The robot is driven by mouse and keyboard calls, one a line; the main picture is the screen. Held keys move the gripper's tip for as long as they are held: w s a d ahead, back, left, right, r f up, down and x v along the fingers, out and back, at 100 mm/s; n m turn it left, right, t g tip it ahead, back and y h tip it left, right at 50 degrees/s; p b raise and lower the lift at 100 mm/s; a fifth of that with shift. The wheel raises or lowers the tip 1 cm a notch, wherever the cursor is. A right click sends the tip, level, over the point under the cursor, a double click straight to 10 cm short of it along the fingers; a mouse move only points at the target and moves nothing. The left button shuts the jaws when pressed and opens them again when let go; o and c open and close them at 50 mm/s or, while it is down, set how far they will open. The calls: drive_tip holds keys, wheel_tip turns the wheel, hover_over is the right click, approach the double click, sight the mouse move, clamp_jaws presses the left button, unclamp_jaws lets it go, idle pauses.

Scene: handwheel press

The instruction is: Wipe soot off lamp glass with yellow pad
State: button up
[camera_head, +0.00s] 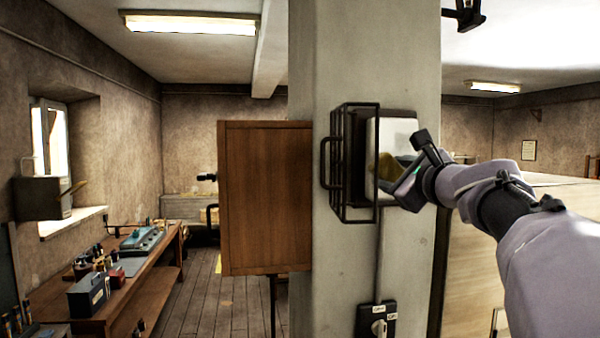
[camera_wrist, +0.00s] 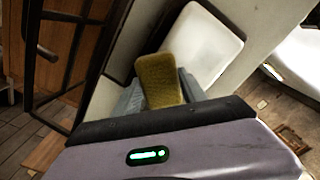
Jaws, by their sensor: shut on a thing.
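The lamp glass (camera_head: 394,134) is a pale panel in a dark housing on the pillar. It also shows as a white pane with rounded corners in the wrist view (camera_wrist: 208,42). My gripper (camera_head: 400,182) is at the lower part of the lamp. In the wrist view its grey fingers (camera_wrist: 160,94) are shut on the yellow pad (camera_wrist: 158,72). The pad's far end overlaps the near edge of the pane in that view. I cannot tell whether it touches the glass. The upper pane looks clean; the part behind the pad and gripper is hidden.
A black wire guard (camera_head: 352,165) stands swung open left of the lamp. A wooden cabinet (camera_head: 266,195) is left of the pillar (camera_head: 335,270). A switch box (camera_head: 376,321) sits below the lamp. A workbench (camera_head: 125,290) with tools runs along the left wall.

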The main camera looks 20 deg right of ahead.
drive_tip(key=shift+x, duration=1.05)
